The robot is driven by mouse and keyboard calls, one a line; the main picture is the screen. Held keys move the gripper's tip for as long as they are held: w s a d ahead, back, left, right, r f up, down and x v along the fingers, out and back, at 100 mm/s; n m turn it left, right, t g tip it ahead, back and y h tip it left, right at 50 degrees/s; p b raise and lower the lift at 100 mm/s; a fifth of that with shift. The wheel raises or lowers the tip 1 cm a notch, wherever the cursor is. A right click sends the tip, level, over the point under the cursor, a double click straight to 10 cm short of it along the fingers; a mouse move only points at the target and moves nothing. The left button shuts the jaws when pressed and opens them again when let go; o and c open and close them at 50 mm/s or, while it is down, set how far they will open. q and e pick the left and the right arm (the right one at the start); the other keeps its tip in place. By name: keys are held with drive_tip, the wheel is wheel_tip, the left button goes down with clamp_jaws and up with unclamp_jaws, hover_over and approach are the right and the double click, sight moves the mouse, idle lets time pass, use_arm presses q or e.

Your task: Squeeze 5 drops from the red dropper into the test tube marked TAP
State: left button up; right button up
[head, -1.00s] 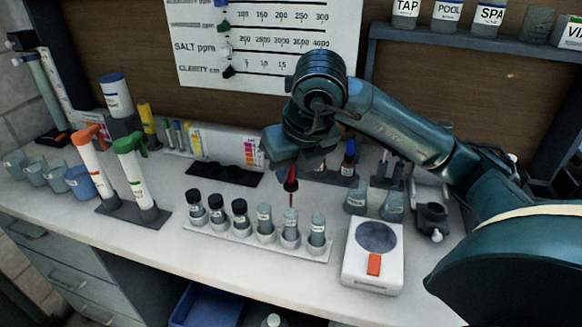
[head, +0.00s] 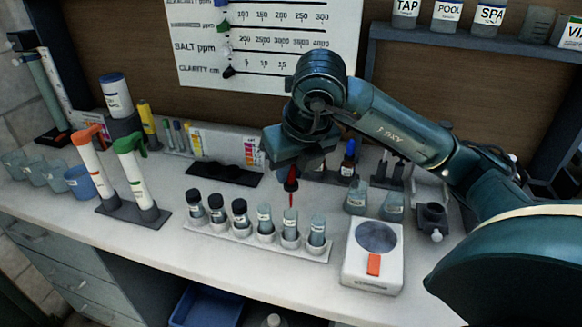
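My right gripper (head: 292,164) points down over the white test tube rack (head: 215,234). It is shut on the red dropper (head: 291,185), which has a dark top and hangs upright, tip down. The tip is just above or at the mouth of an open test tube (head: 290,222), the middle of three uncapped tubes; I cannot tell whether it is inside. Another open tube (head: 265,220) stands to its left and one (head: 317,230) to its right. Their small labels are too blurred to read, so I cannot tell which says TAP. My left gripper is not in view.
Several black-capped vials (head: 217,209) fill the rack's left end. A white scale (head: 374,258) stands close to its right, with beakers (head: 356,200) behind. A blue-capped dropper bottle (head: 348,160) stands behind the gripper. The counter's front strip is clear.

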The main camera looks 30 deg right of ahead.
idle(0.4)
drive_tip(key=shift+r+p, duration=1.8)
drive_tip(key=shift+r, duration=0.8)
drive_tip(key=shift+f, duration=0.1)
